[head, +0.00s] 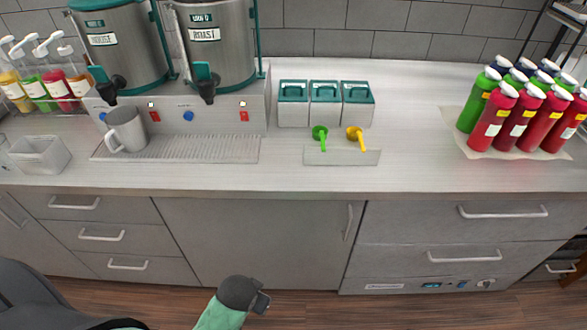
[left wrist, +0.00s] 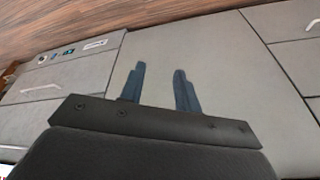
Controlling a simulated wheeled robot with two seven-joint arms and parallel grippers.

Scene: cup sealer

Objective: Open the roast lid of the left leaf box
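Three white leaf boxes stand side by side at the back of the counter in the head view. The left leaf box (head: 293,112) has a teal lid (head: 293,91) that looks shut; any lettering on it is too small to read. My left gripper (head: 262,302) is low in front of the cabinets, well below the counter and away from the boxes. In the left wrist view its two fingers (left wrist: 160,72) are apart with nothing between them. My right gripper is not in view.
Two steel urns (head: 218,45) stand left of the boxes, with a grey mug (head: 125,130) on the drip tray (head: 200,149). Green and yellow scoops sit in a holder (head: 342,157) before the boxes. Red and green bottles (head: 495,118) stand at right. The front counter strip is clear.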

